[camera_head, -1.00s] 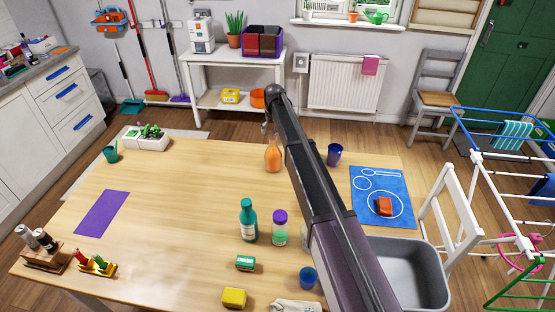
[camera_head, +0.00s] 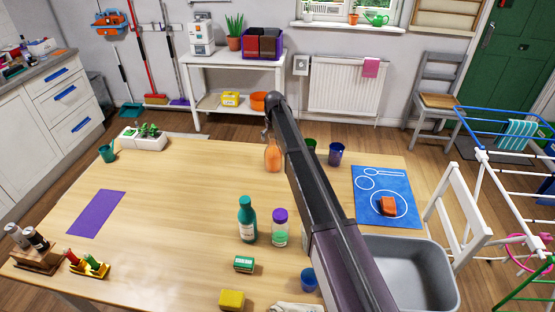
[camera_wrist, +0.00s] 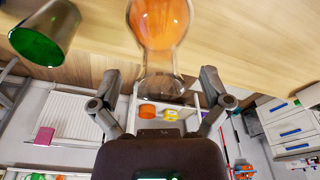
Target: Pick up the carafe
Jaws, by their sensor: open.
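The carafe (camera_head: 273,156) is clear glass with orange contents in its round body and a clear neck. It stands on the wooden table (camera_head: 180,185), close to the left edge of my arm in the head view. In the wrist view, which is upside down, the carafe (camera_wrist: 160,30) is at the top middle, its neck pointing toward my gripper (camera_wrist: 160,78). My gripper is open and empty. Its two fingers are apart, one on each side of the neck's line. In the head view my arm mostly hides the gripper.
A green cup (camera_wrist: 45,35) stands near the carafe, with a dark blue cup (camera_head: 336,153) beyond it. A teal bottle (camera_head: 247,218) and a purple-capped jar (camera_head: 280,228) stand nearer. A grey tub (camera_head: 418,270) is at right. The table left of the carafe is clear.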

